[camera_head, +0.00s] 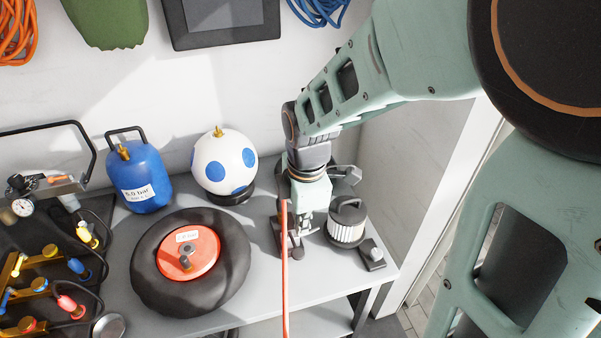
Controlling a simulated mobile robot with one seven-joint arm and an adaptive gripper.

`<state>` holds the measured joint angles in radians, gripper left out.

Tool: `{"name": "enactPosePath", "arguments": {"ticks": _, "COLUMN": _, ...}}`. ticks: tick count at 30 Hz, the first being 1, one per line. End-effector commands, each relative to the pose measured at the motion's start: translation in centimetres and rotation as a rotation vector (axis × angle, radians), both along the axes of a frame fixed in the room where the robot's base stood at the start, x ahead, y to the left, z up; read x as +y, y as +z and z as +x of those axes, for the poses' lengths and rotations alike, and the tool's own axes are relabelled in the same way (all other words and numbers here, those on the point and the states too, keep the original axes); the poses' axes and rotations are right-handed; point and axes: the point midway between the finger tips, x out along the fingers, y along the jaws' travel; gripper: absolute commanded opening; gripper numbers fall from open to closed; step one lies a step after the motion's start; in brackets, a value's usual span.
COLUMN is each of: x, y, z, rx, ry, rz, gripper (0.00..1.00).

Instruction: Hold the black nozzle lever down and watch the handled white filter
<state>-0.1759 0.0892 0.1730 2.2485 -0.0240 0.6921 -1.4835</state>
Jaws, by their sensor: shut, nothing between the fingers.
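My gripper (296,248) points down at the right part of the grey bench, with its fingers closed together. Dark parts around its fingertips make it hard to separate fingers from whatever lies under them. The black nozzle lever cannot be made out clearly; it may be under or behind my gripper. The handled white filter (345,232) stands upright just right of my gripper, a small gap away. It has a white pleated side and a black top with a handle. A thin orange-red hose (285,290) runs from beside my gripper down past the bench's front edge.
A small black block with a grey knob (373,254) sits right of the filter near the bench edge. Left are a black ring with red centre (150,275), a blue-spotted white ball (222,165) and a blue tank (138,178). Valves and a gauge crowd the far left.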

Motion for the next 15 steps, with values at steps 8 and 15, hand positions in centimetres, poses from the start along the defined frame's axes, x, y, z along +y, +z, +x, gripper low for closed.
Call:
{"name": "enactPosePath", "arguments": {"ticks": 8, "x": 0.0, "y": 2.4, "z": -0.1, "rx": 0.0, "ry": 0.0, "rz": 0.0, "gripper": 0.0}}
{"name": "enactPosePath", "arguments": {"ticks": 15, "x": 0.0, "y": 2.3, "z": -0.1, "rx": 0.0, "ry": 0.0, "rz": 0.0, "gripper": 0.0}}
